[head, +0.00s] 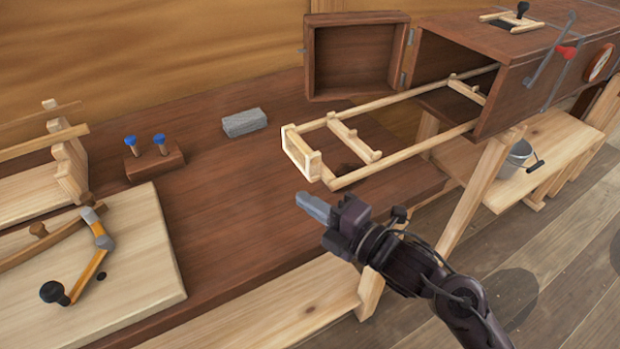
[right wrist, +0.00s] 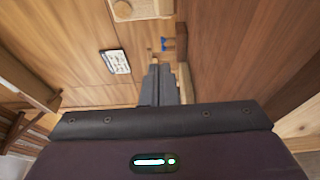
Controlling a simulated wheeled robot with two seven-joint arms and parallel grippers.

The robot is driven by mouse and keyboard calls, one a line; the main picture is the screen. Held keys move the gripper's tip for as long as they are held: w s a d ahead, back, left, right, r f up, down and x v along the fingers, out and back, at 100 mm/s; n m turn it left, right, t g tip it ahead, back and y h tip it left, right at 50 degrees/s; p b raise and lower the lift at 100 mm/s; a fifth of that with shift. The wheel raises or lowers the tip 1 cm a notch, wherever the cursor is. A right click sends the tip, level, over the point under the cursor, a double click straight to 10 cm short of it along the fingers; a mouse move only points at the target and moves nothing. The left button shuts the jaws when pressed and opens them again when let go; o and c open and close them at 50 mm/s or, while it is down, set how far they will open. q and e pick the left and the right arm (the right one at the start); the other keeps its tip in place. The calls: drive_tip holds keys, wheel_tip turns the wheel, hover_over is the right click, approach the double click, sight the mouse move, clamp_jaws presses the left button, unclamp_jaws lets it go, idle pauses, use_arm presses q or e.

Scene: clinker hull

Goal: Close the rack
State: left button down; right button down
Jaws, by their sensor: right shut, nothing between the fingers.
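The rack (head: 343,126) is a light-wood frame with two long rails and crossbars. It sticks far out of the open end of a dark wooden box (head: 527,64), its inner part still inside. Its near end is a pale upright rectangular handle frame (head: 300,151). The box's square door (head: 355,58) stands swung open to the left. My right gripper (head: 308,203) is shut and empty, in front of and below the rack's handle end, apart from it in the picture. Its shut fingers (right wrist: 162,78) also show in the right wrist view. My left gripper is out of view.
On the dark bench (head: 220,190) lie a grey block (head: 244,122) and a wooden block with two blue-topped pegs (head: 153,158). A pale board (head: 130,250) with a brace-like tool (head: 97,250) is at left. A bucket (head: 518,158) stands on the shelf under the box.

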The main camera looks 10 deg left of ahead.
drive_tip(key=x, duration=0.4)
drive_tip(key=shift+w+a, duration=0.15)
drive_tip(key=shift+a, duration=0.1)
drive_tip(key=shift+w+d+p, duration=0.75)
drive_tip(key=shift+w+d, duration=0.25)
drive_tip(key=shift+d, duration=0.1)
drive_tip(key=shift+w+d, duration=0.15)
drive_tip(key=shift+d, duration=0.2)
drive_tip(key=shift+w+f, duration=0.1)
drive_tip(key=shift+w, duration=0.05)
drive_tip(key=shift+d, duration=0.15)
